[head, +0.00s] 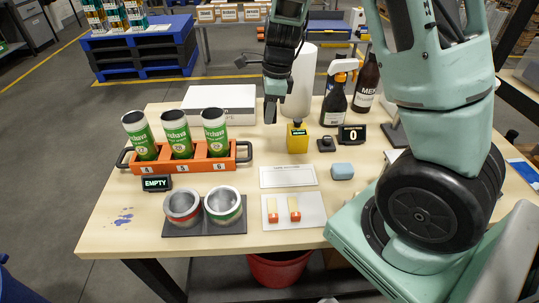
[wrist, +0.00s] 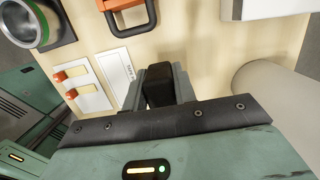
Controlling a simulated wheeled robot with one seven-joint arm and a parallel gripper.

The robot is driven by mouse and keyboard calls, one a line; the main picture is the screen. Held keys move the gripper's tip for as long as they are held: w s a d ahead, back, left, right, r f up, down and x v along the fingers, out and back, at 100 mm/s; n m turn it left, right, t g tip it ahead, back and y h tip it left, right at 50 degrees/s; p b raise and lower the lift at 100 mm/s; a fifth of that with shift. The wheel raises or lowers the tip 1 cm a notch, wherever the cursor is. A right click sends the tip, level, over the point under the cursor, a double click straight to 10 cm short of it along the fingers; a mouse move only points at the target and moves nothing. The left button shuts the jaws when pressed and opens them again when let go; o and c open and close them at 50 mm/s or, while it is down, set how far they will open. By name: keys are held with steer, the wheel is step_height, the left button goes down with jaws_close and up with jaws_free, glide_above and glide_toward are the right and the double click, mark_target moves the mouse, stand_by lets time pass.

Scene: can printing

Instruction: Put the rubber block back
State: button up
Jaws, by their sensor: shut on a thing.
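My gripper (head: 270,110) is above the back middle of the table, in front of the white paper roll, pointing down. In the wrist view my gripper (wrist: 160,92) is shut on a black block (wrist: 158,88), which I take to be the rubber block; it sits between the two grey fingers. In the head view the block is too small and dark to make out clearly. A white labelled plate (head: 288,177) lies bare on the table; it also shows in the wrist view (wrist: 117,72), its lettering too small to read surely.
An orange rack (head: 182,165) with several green cans stands left. Two open cans (head: 222,204) are at the front. A tray (head: 294,222) holds two orange-tipped pieces. A yellow bottle (head: 297,140), blue block (head: 342,171) and spray bottle (head: 336,100) stand right of my gripper.

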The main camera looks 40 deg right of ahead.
mark_target(267, 150)
step_height(267, 150, down, 10)
steer(key=shift+f+b, duration=0.1)
steer(key=shift+b, duration=0.2)
stand_by(0.3)
steer(key=o, duration=1)
steer(key=shift+f, duration=0.1)
